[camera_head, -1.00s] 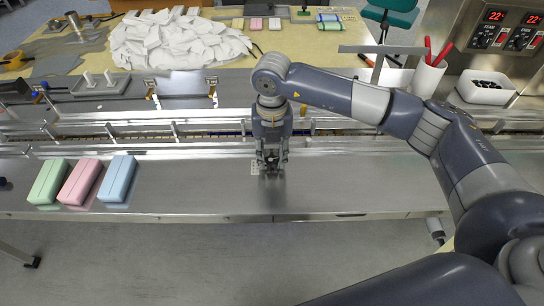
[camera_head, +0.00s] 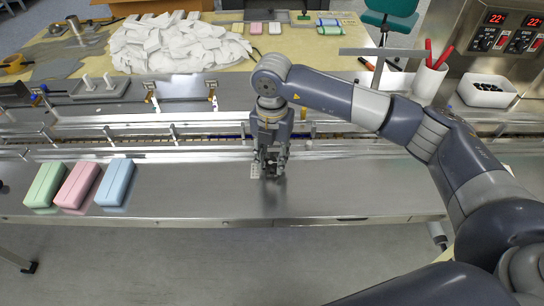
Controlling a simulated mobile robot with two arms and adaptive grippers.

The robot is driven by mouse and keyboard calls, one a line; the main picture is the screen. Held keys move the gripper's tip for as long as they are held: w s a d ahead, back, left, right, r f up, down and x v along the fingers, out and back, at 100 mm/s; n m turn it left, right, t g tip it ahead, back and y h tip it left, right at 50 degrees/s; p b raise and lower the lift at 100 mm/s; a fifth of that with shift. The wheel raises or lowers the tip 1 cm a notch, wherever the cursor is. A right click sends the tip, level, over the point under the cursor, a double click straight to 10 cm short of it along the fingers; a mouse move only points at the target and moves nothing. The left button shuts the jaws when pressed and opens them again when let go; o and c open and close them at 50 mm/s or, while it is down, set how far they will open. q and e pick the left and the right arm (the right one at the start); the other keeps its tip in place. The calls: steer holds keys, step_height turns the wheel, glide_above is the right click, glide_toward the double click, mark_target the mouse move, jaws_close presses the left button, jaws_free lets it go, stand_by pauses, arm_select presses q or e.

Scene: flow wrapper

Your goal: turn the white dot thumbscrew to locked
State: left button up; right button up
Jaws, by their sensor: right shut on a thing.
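My right gripper (camera_head: 271,170) points straight down at the near edge of the conveyor's rail, over the steel deck (camera_head: 350,190). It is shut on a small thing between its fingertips. That thing sits where the white dot thumbscrew would be, but the fingers hide it, so its dot and its turn angle cannot be made out. A small pale plate with holes (camera_head: 255,171) shows just left of the fingers. My left gripper is not in view.
Green (camera_head: 46,184), pink (camera_head: 78,185) and blue (camera_head: 115,182) packs lie on the deck at left. Guide rails (camera_head: 130,148) run across behind the gripper. A pile of white wrappers (camera_head: 180,45), a white cup (camera_head: 429,78) and a white bin (camera_head: 486,92) stand farther back. The deck right of the gripper is clear.

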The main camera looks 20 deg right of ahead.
mark_target(272, 162)
steer(key=shift+w, duration=0.1)
steer(key=o, duration=1.1)
steer(key=shift+c, duration=0.2)
steer(key=shift+r, duration=0.1)
step_height(272, 162, up, 12)
